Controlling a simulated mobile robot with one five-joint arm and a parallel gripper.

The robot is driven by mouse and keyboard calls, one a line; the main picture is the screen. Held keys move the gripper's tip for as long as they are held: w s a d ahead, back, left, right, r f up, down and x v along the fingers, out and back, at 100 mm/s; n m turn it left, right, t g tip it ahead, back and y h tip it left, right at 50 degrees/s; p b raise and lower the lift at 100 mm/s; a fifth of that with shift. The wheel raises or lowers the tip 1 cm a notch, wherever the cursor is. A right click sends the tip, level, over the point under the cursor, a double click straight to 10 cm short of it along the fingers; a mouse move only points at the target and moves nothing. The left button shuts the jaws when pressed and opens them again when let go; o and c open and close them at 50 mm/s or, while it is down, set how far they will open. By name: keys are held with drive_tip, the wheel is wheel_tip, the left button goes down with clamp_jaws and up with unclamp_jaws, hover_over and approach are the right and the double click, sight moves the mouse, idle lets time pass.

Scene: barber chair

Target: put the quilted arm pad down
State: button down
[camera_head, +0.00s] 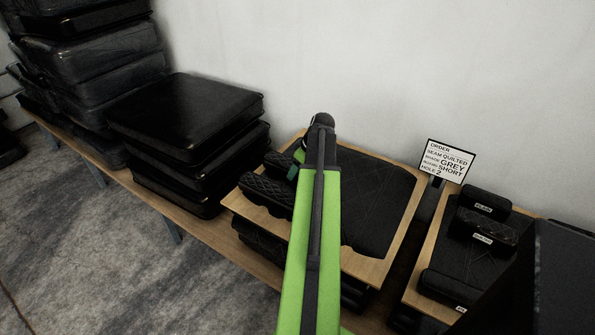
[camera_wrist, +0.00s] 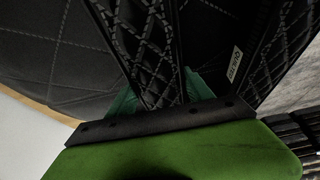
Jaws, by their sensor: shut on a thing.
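My gripper (camera_wrist: 165,95) is shut on a black quilted arm pad (camera_wrist: 155,35) with light diamond stitching, seen between its green fingers in the wrist view. In the head view my arm hides most of the gripper (camera_head: 298,165) and much of the held pad, over the left part of a wooden board (camera_head: 388,268). Another quilted pad (camera_head: 266,196) lies at the board's left edge; a labelled quilted pad (camera_wrist: 250,55) shows right of the held one in the wrist view. I cannot tell whether the held pad touches the board.
A black stitched mat (camera_head: 380,200) covers much of the board. An order sign (camera_head: 446,161) reads quilted, grey, short, 2. A second board (camera_head: 421,255) at right bears labelled black pads (camera_head: 484,208). Black cushions (camera_head: 190,110) are stacked at left. Grey floor (camera_head: 100,240) lies in front.

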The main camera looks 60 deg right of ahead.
drive_tip(key=shift+c, duration=2.1)
unclamp_jaws()
drive_tip(key=p+v, duration=1.1)
drive_tip(key=v, duration=0.1)
drive_tip(key=shift+s+r, duration=0.1)
